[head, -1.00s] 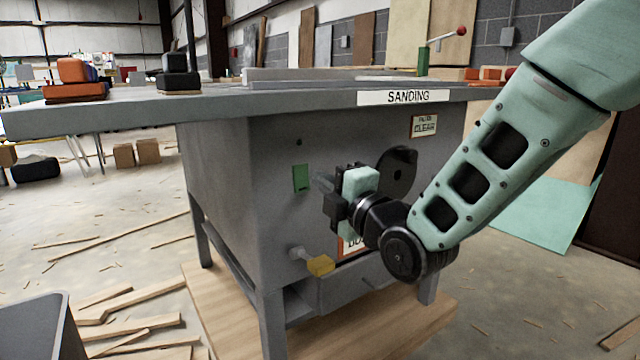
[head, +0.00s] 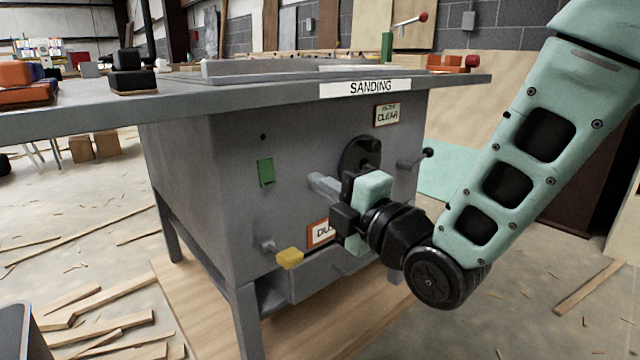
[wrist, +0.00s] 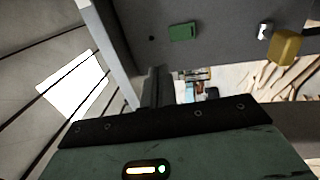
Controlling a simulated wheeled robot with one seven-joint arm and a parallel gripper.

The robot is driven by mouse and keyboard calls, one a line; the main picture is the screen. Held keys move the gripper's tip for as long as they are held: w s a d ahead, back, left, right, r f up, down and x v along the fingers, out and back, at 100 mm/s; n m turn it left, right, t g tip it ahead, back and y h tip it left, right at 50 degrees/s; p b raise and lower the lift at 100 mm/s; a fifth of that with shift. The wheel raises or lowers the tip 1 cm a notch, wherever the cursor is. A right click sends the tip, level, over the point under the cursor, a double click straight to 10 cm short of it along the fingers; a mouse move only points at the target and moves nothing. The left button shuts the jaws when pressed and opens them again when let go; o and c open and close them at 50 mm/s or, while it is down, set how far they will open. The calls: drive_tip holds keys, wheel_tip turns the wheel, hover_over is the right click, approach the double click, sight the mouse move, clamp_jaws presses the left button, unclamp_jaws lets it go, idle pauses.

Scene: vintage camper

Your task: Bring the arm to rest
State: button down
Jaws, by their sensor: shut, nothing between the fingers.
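My gripper (head: 343,205) is at the end of my mint-green arm, in front of the grey sanding machine (head: 225,180) in the head view. The arm comes in from the upper right and bends at a black joint low in the picture. In the wrist view the narrow dark fingers of my gripper (wrist: 156,85) are together and hold nothing. The gripper overlaps the machine's front in the head view; I cannot tell how close it is. It hides part of the dust label (head: 319,234) and the black round plate (head: 358,156).
A green switch plate (head: 266,172) and a yellow-ended handle (head: 289,258) are on the machine front. Wood scraps (head: 110,330) litter the floor at left. Open floor lies at lower right.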

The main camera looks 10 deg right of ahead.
drive_tip(key=s+f+m+g+h+p, duration=0.1)
drive_tip(key=s+f+m+g+h, duration=0.4)
drive_tip(key=s+f+m+g, duration=0.3)
drive_tip(key=s+d+f+m+g+h, duration=0.25)
drive_tip(key=s+d+m+g, duration=0.2)
drive_tip(key=s, duration=0.35)
drive_tip(key=s+d+f+m+g+h, duration=0.1)
drive_tip(key=s+d+m+g+h, duration=0.3)
drive_tip(key=s, duration=0.5)
wheel_tip(320, 180, up, 38)
drive_tip(key=y+p, duration=0.1)
drive_tip(key=p, duration=3.8)
drive_tip(key=shift+w+a+m, duration=0.3)
drive_tip(key=shift+a+m, duration=0.05)
drive_tip(key=shift+f+t, duration=0.1)
drive_tip(key=shift+t, duration=0.15)
